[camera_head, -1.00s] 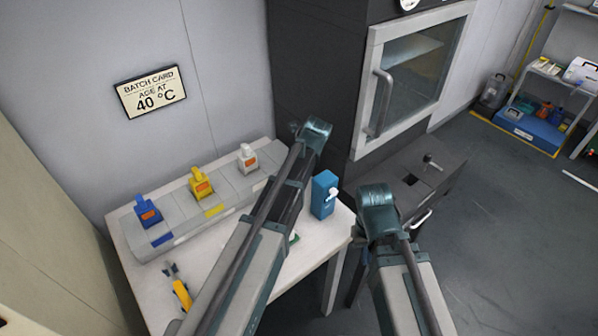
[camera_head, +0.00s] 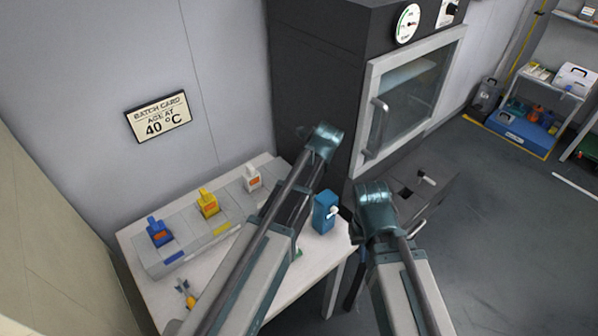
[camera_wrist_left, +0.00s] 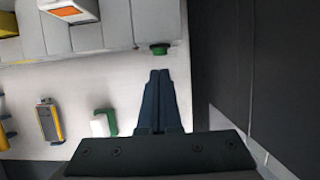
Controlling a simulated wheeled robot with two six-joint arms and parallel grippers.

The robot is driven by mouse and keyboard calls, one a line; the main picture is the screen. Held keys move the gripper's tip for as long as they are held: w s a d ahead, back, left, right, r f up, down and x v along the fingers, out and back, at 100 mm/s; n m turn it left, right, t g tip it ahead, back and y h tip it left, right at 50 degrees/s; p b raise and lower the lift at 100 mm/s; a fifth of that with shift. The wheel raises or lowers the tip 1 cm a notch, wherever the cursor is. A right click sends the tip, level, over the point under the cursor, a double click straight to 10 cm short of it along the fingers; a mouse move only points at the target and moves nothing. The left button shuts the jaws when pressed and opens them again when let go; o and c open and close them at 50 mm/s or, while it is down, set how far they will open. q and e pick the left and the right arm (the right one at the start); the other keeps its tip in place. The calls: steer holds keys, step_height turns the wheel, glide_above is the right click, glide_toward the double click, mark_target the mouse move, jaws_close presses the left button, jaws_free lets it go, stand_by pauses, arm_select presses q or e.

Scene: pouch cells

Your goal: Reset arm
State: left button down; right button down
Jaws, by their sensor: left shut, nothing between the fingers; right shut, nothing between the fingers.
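My left gripper (camera_wrist_left: 160,76) shows in the left wrist view with its dark fingers together, empty, above the white table. In the head view it is hidden behind my left arm, which crosses over the table. My right gripper (camera_head: 354,288) is a dark, partly hidden shape below and left of my right arm's upper joint, beside the table's right side. It is shut, and nothing shows in it.
The white table (camera_head: 290,294) holds a grey rack (camera_head: 192,248) with blue (camera_head: 159,234), yellow (camera_head: 208,205) and white (camera_head: 253,179) handled items, and a blue box (camera_head: 324,214). A dark oven (camera_head: 315,75) stands behind. Open floor (camera_head: 500,220) lies right.

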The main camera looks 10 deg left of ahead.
arm_select(q)
steer(key=shift+s+d+r, duration=0.2)
steer(key=shift+d+r, duration=0.1)
steer(key=shift+r, duration=0.3)
arm_select(e)
steer(key=shift+r, duration=0.6)
arm_select(q)
steer(key=s+n+h, duration=0.1)
steer(key=s+n, duration=0.4)
steer(key=n, duration=0.3)
steer(key=s+a+f+n+g+h, duration=0.1)
steer(key=s+n, duration=0.5)
steer(key=n, duration=0.2)
steer(key=s+a+n+h, duration=0.1)
steer(key=s+n, duration=0.4)
steer(key=n, duration=0.4)
steer(key=shift+s+a+f+g+h, duration=0.15)
steer(key=shift+f+g+h, duration=0.15)
steer(key=shift+g, duration=0.1)
steer(key=s+d+m, duration=0.1)
steer(key=s+d, duration=0.1)
steer(key=d, duration=0.3)
steer(key=s+d+m+g+y, duration=0.1)
steer(key=s+d+m, duration=0.1)
steer(key=d, duration=0.3)
steer(key=shift+s, duration=0.75)
